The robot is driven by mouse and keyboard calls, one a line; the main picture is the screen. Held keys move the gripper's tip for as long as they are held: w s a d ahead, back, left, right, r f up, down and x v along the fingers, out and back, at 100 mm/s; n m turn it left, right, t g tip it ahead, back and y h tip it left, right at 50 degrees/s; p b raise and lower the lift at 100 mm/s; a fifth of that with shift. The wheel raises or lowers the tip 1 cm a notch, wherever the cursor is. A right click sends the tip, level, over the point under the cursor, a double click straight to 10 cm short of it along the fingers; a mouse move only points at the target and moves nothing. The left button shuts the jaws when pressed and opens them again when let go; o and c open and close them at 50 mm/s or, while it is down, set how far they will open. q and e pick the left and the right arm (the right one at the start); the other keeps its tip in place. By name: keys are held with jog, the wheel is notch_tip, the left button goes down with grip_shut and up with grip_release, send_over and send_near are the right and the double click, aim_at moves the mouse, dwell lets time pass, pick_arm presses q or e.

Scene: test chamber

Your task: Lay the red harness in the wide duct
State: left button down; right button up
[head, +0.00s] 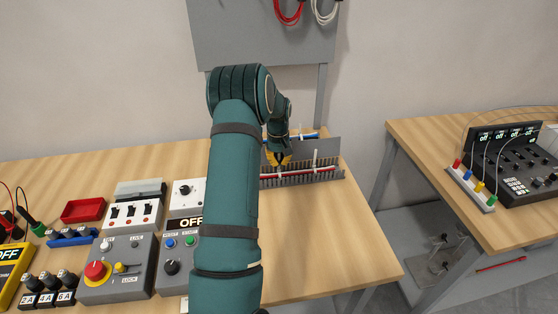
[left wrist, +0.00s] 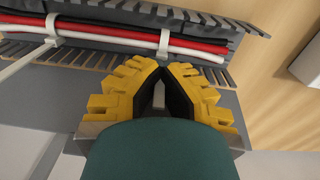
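The wide duct (head: 325,174) is a grey slotted channel near the right end of the left bench. A red harness (head: 308,171) lies along it; in the left wrist view, red strands of the harness (left wrist: 110,39) run beside a pale strand inside the duct (left wrist: 60,56). White ties or posts (left wrist: 163,40) cross the strands. My left gripper (head: 278,160) is at the duct's left part, pointing down. My arm hides part of the bench. My right gripper is out of view.
A grey upright plate (head: 325,148) and a blue strand (head: 306,136) are behind the duct. Switch boxes (head: 118,262) and a red tray (head: 83,210) fill the bench's left. Coiled red cable (head: 288,12) hangs on the board. The bench's front right is clear.

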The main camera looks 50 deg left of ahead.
pick_arm(q)
jog(key=c, duration=1.1)
grip_release()
jog(key=shift+o, duration=0.2)
jog(key=shift+r, duration=0.1)
notch_tip(320, 180, up, 12)
jog(key=shift+s+a+f, duration=0.1)
